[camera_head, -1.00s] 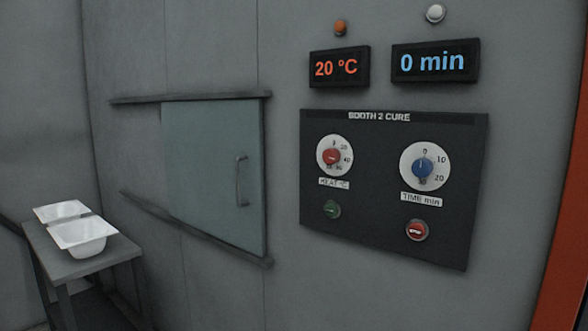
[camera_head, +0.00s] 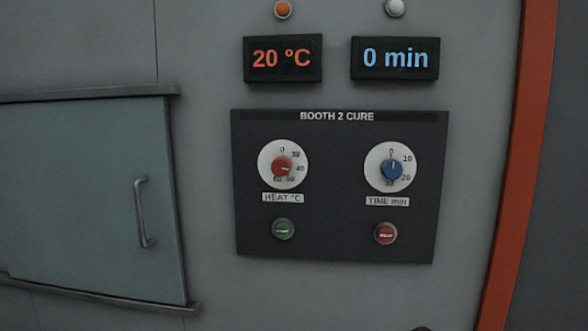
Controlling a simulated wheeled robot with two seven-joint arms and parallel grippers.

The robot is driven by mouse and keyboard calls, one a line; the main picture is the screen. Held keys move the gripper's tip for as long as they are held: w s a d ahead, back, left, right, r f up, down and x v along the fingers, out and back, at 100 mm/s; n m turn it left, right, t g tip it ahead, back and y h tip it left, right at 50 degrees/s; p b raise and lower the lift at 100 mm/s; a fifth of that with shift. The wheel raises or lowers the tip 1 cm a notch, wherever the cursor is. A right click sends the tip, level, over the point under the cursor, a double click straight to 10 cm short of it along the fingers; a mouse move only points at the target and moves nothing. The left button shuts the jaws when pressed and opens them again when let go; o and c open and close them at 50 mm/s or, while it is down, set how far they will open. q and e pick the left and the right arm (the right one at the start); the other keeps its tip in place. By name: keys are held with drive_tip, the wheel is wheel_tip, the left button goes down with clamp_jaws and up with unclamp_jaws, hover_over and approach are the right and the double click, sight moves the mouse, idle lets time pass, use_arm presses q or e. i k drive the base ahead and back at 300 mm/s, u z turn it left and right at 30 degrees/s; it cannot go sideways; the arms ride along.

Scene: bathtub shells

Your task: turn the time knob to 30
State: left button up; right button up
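The time knob (camera_head: 391,169) is a blue knob on a white dial (camera_head: 391,149) at the right of the dark panel titled BOOTH 2 CURE (camera_head: 341,218). Its pale mark points up, towards 0. The dial's 10 and 20 are readable; the lower figure is partly hidden by the knob. The label TIME min (camera_head: 387,201) is below it. The blue display (camera_head: 394,58) above reads 0 min. Neither gripper can be made out in the head view. A small dark shape cuts the bottom edge below the panel; I cannot tell what it is.
The red heat knob (camera_head: 282,167) is left of the time knob, under a display (camera_head: 283,58) reading 20 °C. A green button (camera_head: 283,229) and a red stop button (camera_head: 386,234) sit below. A sliding door (camera_head: 85,200) is at left, an orange post (camera_head: 515,160) at right.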

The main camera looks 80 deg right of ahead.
sight(391, 168)
drive_tip(key=i, duration=1.25)
drive_tip(key=z, duration=2.4)
